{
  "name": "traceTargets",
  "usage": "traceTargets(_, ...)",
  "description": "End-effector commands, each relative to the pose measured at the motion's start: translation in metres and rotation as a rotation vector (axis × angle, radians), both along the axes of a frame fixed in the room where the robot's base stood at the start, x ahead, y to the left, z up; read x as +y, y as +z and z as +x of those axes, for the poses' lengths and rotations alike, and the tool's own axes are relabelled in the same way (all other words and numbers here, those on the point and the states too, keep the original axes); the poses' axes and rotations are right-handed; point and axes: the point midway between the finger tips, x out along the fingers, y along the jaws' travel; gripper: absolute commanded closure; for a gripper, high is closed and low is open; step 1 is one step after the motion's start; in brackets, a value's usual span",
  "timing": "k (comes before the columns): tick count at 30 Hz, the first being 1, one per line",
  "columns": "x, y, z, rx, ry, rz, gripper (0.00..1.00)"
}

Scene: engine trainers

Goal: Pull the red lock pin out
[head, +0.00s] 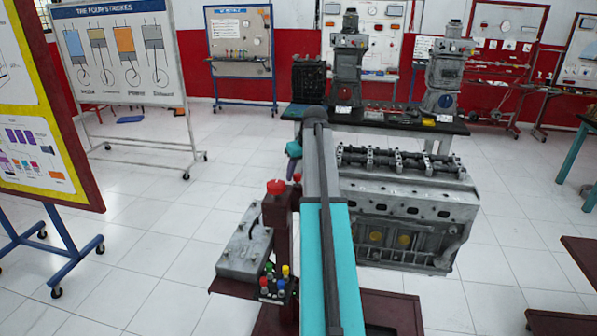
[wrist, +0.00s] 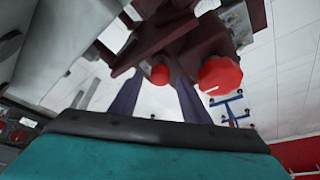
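The red lock pin shows as a small round red head (wrist: 160,74) on a dark maroon bracket in the wrist view. It also shows as a small red tip (head: 297,177) beside my arm in the head view. My gripper (wrist: 160,82) points at the pin with two dark purple fingers spread apart. The pin head appears between the fingertips, with a gap on each side; how deep it sits between them I cannot tell. In the head view, my arm mostly hides the gripper.
A larger red knob (wrist: 219,76) sits close beside the pin; it also tops the maroon post (head: 276,187) in the head view. A grey box (head: 245,250) and colored buttons (head: 273,284) are left of my arm. A grey engine block (head: 405,210) stands right.

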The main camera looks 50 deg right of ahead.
Motion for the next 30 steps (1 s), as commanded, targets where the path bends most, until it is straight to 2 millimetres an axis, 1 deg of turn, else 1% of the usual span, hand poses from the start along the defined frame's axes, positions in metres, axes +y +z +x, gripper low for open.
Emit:
traceTargets(1, 0.000, 0.000, 0.000, 0.000, 0.000, 0.000, 0.65)
traceTargets(7, 0.001, 0.000, 0.000, 0.000, 0.001, 0.001, 0.99)
traceTargets(12, 0.001, 0.001, 0.001, 0.000, 0.001, 0.001, 1.00)
traceTargets(14, 0.001, 0.004, 0.001, 0.000, 0.001, 0.001, 1.00)
traceTargets(21, 0.000, 0.038, 0.002, -0.002, 0.002, 0.000, 1.00)
traceTargets(23, 0.000, 0.044, 0.002, -0.001, 0.002, 0.000, 1.00)
traceTargets(30, 0.001, 0.047, 0.002, -0.004, 0.002, -0.002, 1.00)
